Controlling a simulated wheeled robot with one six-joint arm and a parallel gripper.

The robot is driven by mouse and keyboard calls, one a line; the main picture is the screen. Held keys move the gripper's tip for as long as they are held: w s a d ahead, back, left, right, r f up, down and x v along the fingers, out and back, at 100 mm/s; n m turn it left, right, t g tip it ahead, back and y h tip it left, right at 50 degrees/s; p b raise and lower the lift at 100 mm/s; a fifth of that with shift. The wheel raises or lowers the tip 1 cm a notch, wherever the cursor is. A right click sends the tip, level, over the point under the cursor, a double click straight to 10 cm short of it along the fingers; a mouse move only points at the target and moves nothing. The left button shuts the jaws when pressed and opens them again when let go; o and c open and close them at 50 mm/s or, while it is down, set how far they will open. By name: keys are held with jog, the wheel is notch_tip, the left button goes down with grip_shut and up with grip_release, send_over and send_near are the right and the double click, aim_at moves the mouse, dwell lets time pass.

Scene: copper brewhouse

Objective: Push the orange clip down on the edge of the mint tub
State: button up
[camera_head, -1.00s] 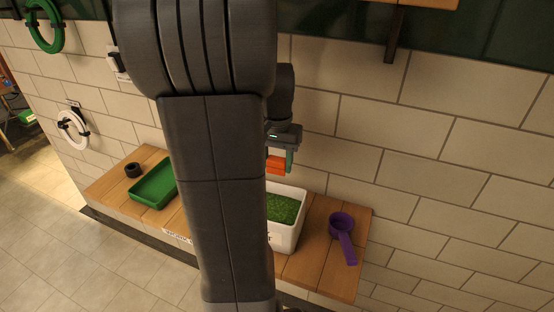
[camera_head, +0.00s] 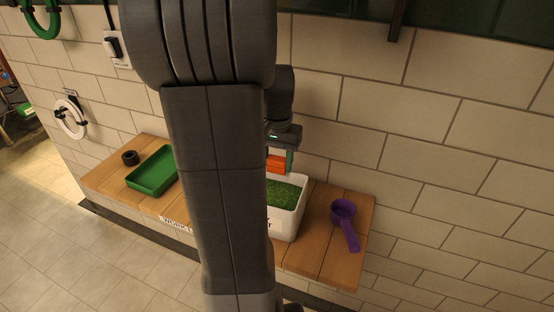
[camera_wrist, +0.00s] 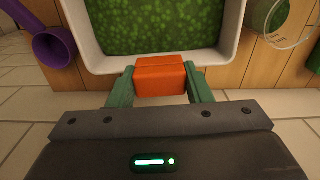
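The orange clip (camera_head: 275,163) is held between the green fingers of my gripper (camera_head: 279,163), above the back rim of the tub. In the wrist view the clip (camera_wrist: 160,76) sits between both fingertips (camera_wrist: 160,84) and overlaps the near rim. I cannot tell whether it touches the rim. The tub (camera_head: 287,222) is a white box filled with green leafy stuff. It stands on the wooden shelf, its left part hidden by my arm. The tub's rim (camera_wrist: 100,64) also shows in the wrist view.
A purple scoop (camera_head: 344,222) lies right of the tub on the wooden shelf (camera_head: 312,245). A green tray (camera_head: 153,172) and a small black ring (camera_head: 130,157) are at the left. The tiled wall (camera_head: 330,140) rises close behind the tub. A white ring (camera_head: 69,117) hangs on it.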

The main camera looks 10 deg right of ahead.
jog(key=shift+o, duration=1.2)
jog(key=shift+s+a+f, duration=0.15)
jog(key=shift+a+f, duration=0.05)
jog(key=shift+f, duration=0.15)
jog(key=shift+d+r, duration=0.1)
jog(key=shift+r, duration=0.2)
notch_tip(320, 180, up, 14)
jog(key=shift+b, duration=0.3)
jog(key=shift+f, duration=0.1)
notch_tip(320, 180, down, 14)
jog(key=shift+d+r+p, duration=0.1)
jog(key=shift+r+p, duration=0.05)
jog(key=shift+p, duration=0.15)
